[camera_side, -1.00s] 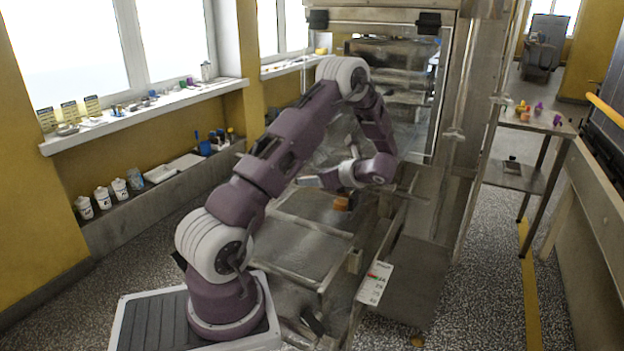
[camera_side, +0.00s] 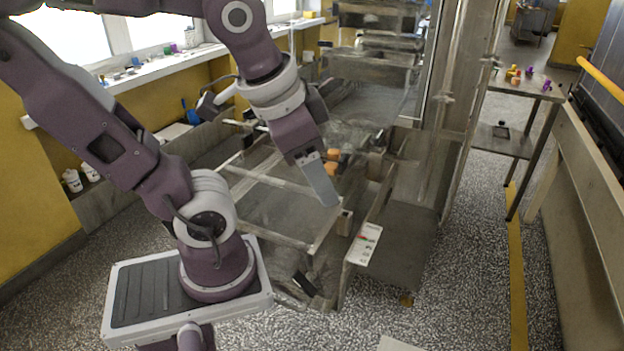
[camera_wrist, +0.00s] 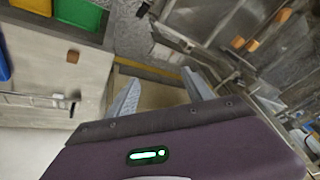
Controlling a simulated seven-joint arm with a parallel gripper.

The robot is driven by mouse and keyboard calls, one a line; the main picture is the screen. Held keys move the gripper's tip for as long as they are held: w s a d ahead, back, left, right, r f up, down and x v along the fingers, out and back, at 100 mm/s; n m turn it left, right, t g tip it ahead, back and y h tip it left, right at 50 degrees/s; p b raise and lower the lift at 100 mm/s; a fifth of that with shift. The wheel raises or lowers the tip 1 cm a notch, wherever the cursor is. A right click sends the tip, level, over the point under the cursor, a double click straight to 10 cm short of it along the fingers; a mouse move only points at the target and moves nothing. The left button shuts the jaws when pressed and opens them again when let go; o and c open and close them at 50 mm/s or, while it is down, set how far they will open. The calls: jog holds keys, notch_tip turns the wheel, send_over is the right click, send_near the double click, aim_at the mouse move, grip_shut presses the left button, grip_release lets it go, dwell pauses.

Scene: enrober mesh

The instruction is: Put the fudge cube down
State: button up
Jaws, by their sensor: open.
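Two orange-brown cubes, fudge by their look, lie close together on the metal frame and mesh (camera_side: 265,185); the upper one (camera_side: 333,154) and the lower one (camera_side: 328,168) are partly behind my gripper in the side view. In the wrist view the cubes (camera_wrist: 252,45) (camera_wrist: 238,42) show at the upper right, outside the jaws. My gripper (camera_side: 328,200) points down, in front of the cubes in the side view. In the wrist view its two fingers (camera_wrist: 160,77) are spread with nothing between them.
An enrober housing (camera_side: 375,60) stands behind the mesh, with a metal cabinet (camera_side: 415,205) at right. A small brown piece (camera_side: 406,300) lies on the floor. Green (camera_wrist: 78,12), yellow (camera_wrist: 32,5) and blue (camera_wrist: 3,62) bins edge the wrist view. A side table (camera_side: 520,85) holds coloured pieces.

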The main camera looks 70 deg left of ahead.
jog(key=d, duration=0.1)
jog(key=s+d+n+t+h, duration=0.1)
jog(key=d, duration=0.1)
jog(key=shift+s, duration=0.3)
jog(key=shift+c, duration=0.4)
jog(key=shift+a, duration=0.1)
jog(key=w+a+f+m+g+y, duration=0.2)
jog(key=w+a+f+m+y, duration=0.2)
jog(key=a, duration=0.7)
jog(key=w+a+f+m+g+y, duration=0.2)
jog(key=w+a+f+m+y, duration=0.2)
jog(key=a+m, duration=0.3)
jog(key=w+a+f+m+g+y, duration=0.2)
jog(key=w+a+f+m+y, duration=0.2)
jog(key=a, duration=1.1)
jog(key=shift+a+f+m+y, duration=0.1)
jog(key=shift+f+m+y, duration=0.25)
jog(key=shift+m, duration=0.3)
jog(key=shift+f+m+y, duration=0.2)
jog(key=shift+m+y, duration=0.15)
jog(key=shift+m, duration=0.3)
jog(key=x, duration=1.1)
jog(key=shift+s+a+f, duration=0.15)
jog(key=shift+a+f, duration=0.05)
jog(key=shift+a, duration=0.15)
jog(key=c, duration=1.1)
